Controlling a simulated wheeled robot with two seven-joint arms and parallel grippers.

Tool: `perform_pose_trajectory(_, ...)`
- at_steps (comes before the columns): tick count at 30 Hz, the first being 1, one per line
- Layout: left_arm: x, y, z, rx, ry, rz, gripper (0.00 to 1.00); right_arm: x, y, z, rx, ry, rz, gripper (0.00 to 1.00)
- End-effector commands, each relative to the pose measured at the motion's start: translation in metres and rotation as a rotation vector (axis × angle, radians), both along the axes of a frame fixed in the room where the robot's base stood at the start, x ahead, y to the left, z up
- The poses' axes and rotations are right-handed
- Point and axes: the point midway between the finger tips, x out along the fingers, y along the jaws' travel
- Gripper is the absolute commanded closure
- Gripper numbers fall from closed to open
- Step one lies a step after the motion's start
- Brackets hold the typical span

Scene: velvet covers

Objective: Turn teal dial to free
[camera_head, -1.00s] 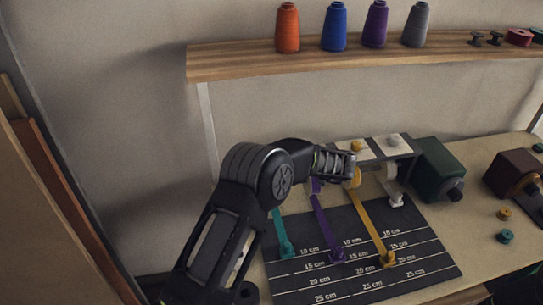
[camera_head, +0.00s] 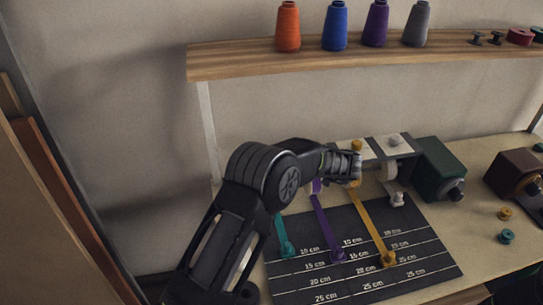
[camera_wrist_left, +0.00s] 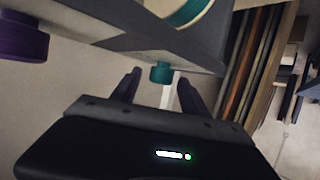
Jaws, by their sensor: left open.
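The teal dial (camera_wrist_left: 160,72) is a small teal knob under a grey panel in the left wrist view. My left gripper (camera_wrist_left: 158,80) is open, with one finger on each side of the dial; contact is not clear. In the head view my left gripper (camera_head: 346,165) is over the left part of the sewing device and hides the teal dial. A teal strap (camera_head: 282,235) runs down onto the dark measuring mat (camera_head: 330,278). My right gripper is not in view.
A purple knob (camera_wrist_left: 22,40) sits at the left of the wrist view. Purple (camera_head: 327,225) and yellow (camera_head: 371,225) straps lie on the mat. A dark green box (camera_head: 438,165) stands right of the device. A shelf (camera_head: 240,62) with thread cones hangs above.

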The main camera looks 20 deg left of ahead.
Motion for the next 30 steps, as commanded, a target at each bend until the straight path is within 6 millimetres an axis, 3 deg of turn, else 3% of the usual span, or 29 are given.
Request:
perform_pose_trajectory(6, -0.008, -0.034, 0.013, 0.000, -0.002, -0.005, 0.47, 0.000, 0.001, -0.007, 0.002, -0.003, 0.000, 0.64)
perform_pose_trajectory(12, -0.014, -0.053, 0.023, 0.001, -0.002, -0.001, 0.47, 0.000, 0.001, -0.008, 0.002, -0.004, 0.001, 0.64)
perform_pose_trajectory(30, -0.015, -0.056, 0.024, -0.001, 0.000, 0.001, 0.47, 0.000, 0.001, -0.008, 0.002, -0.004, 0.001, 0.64)
